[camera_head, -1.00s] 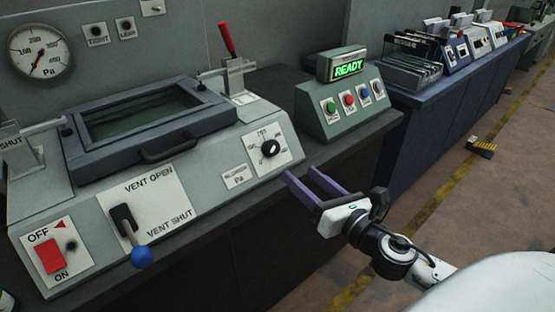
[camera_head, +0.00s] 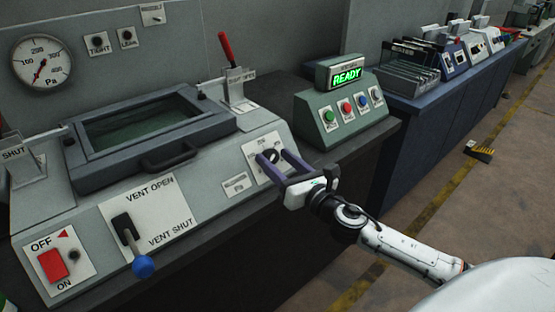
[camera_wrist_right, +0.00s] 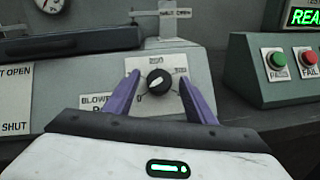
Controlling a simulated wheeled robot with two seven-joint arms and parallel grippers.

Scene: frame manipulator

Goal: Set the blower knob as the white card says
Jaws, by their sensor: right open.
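The blower knob (camera_wrist_right: 158,80) is a round black dial with a light pointer mark on a white scale plate, on the machine's sloped front. In the head view the knob (camera_head: 268,156) sits partly behind my fingers. My right gripper (camera_head: 278,156) is open, its two purple fingers around the knob's sides. In the right wrist view the gripper (camera_wrist_right: 160,88) has one finger on each side of the knob, with visible gaps. A small white card (camera_head: 235,184) sits left of the knob; its text is too small to read in the head view. My left gripper is not in view.
A blue-handled vent lever (camera_head: 143,266), a red switch (camera_head: 52,266) and a lidded chamber (camera_head: 150,130) are on the same machine. A gauge (camera_head: 41,61) is on the wall. A green box (camera_head: 345,125) with buttons and a lit READY sign stands at right.

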